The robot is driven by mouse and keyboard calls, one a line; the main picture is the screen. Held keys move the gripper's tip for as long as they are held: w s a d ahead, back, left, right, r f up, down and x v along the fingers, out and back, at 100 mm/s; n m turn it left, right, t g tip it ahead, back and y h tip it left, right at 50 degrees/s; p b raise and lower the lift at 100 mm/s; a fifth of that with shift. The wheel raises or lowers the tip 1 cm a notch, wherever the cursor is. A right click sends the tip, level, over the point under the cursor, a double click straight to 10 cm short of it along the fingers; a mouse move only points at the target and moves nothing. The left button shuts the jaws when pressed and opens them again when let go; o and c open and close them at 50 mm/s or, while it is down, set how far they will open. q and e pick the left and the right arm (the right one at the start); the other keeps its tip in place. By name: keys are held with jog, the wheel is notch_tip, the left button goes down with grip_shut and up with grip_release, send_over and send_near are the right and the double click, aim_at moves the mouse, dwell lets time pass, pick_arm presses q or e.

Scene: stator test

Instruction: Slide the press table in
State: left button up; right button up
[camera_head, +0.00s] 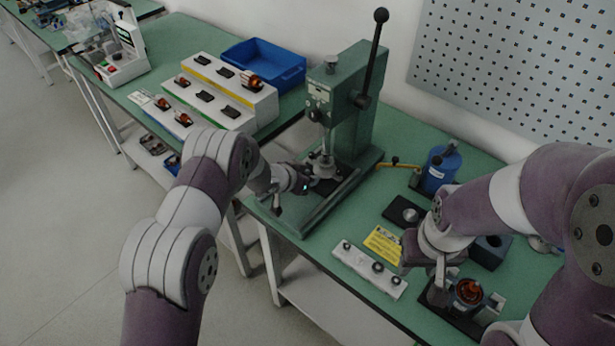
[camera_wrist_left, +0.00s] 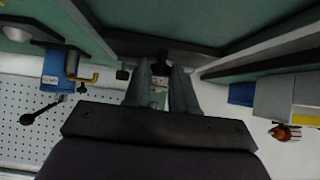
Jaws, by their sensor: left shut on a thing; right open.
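The green press (camera_head: 350,110) stands at the back of the bench with its black lever raised. Its sliding table (camera_head: 326,186) lies low between the base rails, under the ram, partly hidden by my left gripper. My left gripper (camera_head: 300,184) is at the table's front left side. In the left wrist view my left gripper (camera_wrist_left: 161,82) has its fingers closed around a small dark handle (camera_wrist_left: 161,60). My right gripper (camera_head: 438,288) is open, low over the front right of the bench, beside a stator with copper windings (camera_head: 468,292).
A white strip with knobs (camera_head: 368,270) and a yellow card (camera_head: 384,243) lie in front. A stepped white rack (camera_head: 222,92) and blue bin (camera_head: 264,66) are at left.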

pick_arm(q)
jog(key=o, duration=0.5)
jog(key=p+v, duration=0.3)
jog(key=v, duration=0.3)
jog(key=shift+p, duration=0.4)
